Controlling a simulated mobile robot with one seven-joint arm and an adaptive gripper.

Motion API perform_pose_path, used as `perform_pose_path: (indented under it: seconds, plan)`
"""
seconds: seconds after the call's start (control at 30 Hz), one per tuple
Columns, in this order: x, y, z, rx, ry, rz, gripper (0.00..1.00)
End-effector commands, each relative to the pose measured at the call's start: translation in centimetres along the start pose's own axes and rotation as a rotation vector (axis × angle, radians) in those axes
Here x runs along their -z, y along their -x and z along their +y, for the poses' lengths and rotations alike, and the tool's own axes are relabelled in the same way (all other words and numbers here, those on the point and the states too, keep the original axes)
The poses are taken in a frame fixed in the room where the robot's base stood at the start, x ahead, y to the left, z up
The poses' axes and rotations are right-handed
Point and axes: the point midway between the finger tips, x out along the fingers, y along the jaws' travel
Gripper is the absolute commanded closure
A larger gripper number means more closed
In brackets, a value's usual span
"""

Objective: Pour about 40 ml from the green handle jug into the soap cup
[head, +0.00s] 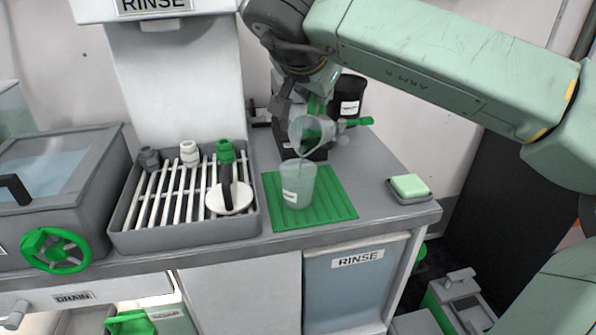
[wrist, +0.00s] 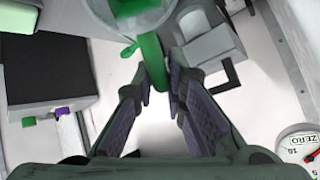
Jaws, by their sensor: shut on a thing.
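The clear jug with the green handle (head: 312,132) is held tilted above the cup, its lower edge just over the cup's mouth. A thin pale streak shows between jug and cup, but I cannot tell for sure whether it is liquid. The soap cup (head: 297,186), translucent with a white label, stands upright on the green ribbed mat (head: 335,205). Its fill level is unclear. My gripper (head: 306,104) is shut on the jug's green handle, which the wrist view shows between the two fingers (wrist: 163,88). The jug's body (wrist: 118,14) is cut off at the top there.
A drain rack (head: 185,232) with nozzles and a brush-like tool stands left of the mat. A soap bar (head: 410,186) lies on a dish at right. A black container (head: 349,95) is behind the jug. A dial (wrist: 298,147) shows at right in the wrist view.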

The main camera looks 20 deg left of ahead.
Motion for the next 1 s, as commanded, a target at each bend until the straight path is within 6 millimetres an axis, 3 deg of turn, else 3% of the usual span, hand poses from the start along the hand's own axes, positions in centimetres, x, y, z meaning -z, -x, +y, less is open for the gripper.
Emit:
perform_pose_path:
  seconds: [1.0]
  plan:
    - [-0.45,0.70,0.01,0.022,0.023,0.094,1.00]
